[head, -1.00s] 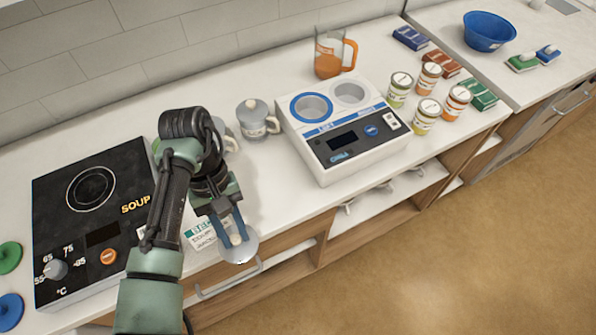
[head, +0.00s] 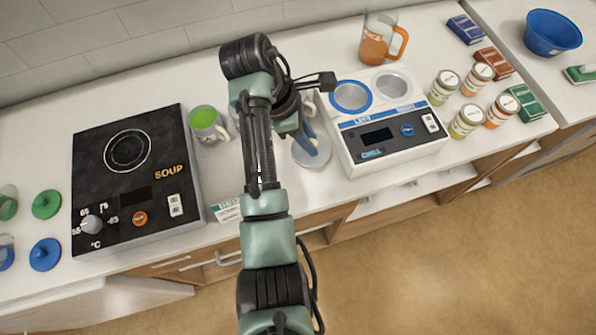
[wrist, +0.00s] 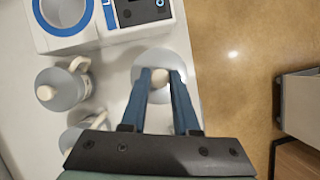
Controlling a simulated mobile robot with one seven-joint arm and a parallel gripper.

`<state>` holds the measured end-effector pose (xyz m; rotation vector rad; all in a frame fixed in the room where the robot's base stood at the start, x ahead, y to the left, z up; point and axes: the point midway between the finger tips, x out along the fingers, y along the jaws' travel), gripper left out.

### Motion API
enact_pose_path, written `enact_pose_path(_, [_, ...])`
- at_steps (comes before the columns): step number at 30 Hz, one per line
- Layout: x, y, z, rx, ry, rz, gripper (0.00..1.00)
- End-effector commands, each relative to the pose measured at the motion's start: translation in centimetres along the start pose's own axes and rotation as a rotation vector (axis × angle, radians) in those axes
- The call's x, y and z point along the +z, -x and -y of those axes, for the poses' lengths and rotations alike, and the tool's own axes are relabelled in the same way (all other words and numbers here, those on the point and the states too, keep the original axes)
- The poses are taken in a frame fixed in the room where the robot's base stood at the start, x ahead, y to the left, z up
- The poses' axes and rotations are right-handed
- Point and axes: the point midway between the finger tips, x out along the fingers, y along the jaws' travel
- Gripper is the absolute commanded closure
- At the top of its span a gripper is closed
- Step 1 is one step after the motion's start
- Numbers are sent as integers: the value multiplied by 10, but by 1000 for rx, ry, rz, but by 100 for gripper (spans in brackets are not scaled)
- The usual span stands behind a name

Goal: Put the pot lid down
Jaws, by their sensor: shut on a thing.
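The pot lid (head: 318,158) is a pale grey disc with a small light knob. In the wrist view the lid (wrist: 151,58) lies between my fingertips, with its knob gripped. My gripper (head: 307,142) is shut on that knob and points down. The lid is over the white counter, just left of the white two-well unit and close to the counter's front edge. I cannot tell whether it touches the counter. A grey lidded pot (wrist: 62,90) stands left of my gripper in the wrist view, with another pot partly hidden below it. My arm hides most of them in the head view.
The two-well unit (head: 395,148) stands close to the right of the lid. A black hot plate (head: 135,205) and a cup with green contents (head: 205,122) are to the left. An orange-filled jug (head: 378,42) stands behind. Several jars are at the right.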

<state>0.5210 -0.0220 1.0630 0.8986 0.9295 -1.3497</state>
Motion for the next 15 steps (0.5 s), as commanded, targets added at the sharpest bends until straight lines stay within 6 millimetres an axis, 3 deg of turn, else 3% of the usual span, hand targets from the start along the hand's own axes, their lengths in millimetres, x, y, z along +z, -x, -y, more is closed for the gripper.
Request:
enact_pose_path(3, [-15,1,6,64,155,1,100])
enact_pose_path(8, [-29,-2,10,105,257,2,100])
enact_pose_path(15, [-47,-41,11,108,273,2,100])
